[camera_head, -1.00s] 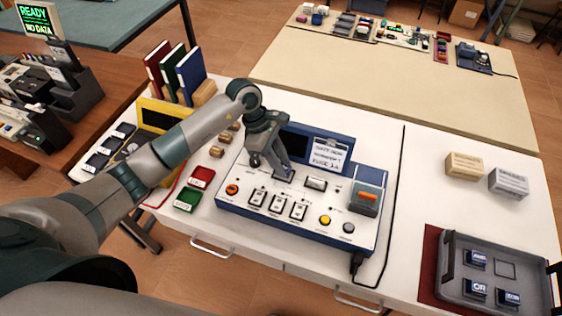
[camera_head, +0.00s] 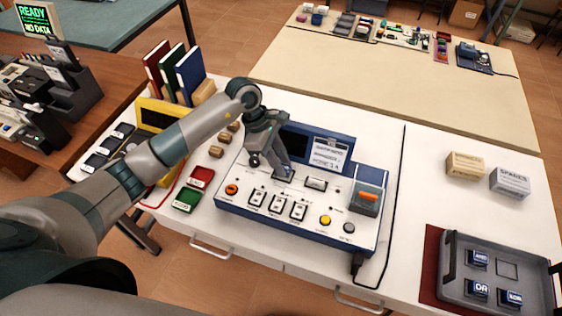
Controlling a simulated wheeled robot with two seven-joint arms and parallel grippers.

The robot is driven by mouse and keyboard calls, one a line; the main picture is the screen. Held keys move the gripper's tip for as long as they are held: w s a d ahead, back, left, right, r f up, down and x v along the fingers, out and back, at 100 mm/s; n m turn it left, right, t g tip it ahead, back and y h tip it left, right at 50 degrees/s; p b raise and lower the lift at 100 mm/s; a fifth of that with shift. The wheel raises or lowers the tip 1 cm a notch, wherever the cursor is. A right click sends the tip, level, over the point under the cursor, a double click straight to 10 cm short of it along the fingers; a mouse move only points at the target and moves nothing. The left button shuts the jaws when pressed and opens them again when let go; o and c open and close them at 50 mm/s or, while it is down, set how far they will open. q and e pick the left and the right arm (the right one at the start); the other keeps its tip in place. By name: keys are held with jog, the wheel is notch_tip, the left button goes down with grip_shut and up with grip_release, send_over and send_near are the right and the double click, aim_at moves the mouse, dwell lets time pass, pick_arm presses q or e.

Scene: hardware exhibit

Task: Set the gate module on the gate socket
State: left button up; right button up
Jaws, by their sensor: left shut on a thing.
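The blue-and-white control panel (camera_head: 300,226) lies on the white table with switches, a yellow button and a dark screen. My left gripper (camera_head: 282,174) points down over the panel's upper middle, just below the screen. It is shut on a small dark blue module (camera_head: 284,174), mostly hidden by the fingers. The module is at or very near the panel surface; I cannot tell whether it sits in a socket, since the gripper covers that spot. My right gripper is not in view.
A grey tray (camera_head: 464,290) at lower right holds several blue modules and one empty square. Two small boxes (camera_head: 464,166) (camera_head: 509,182) stand at right. Books (camera_head: 190,72) and a yellow device (camera_head: 158,115) stand at left. A black cable (camera_head: 396,190) runs right of the panel.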

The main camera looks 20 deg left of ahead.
pick_arm(q)
jog(key=shift+b, duration=0.4)
dwell(0.5)
jog(key=shift+f+b, duration=0.6)
jog(key=shift+b, duration=0.05)
jog(key=o, duration=0.7)
jog(key=shift+o, duration=0.2)
jog(key=shift+a+r, duration=0.1)
jog(key=shift+r, duration=0.05)
jog(key=shift+p+v, duration=0.9)
jog(key=shift+v, duration=1.8)
jog(key=shift+p+v, duration=0.6)
jog(key=shift+v, duration=2.05)
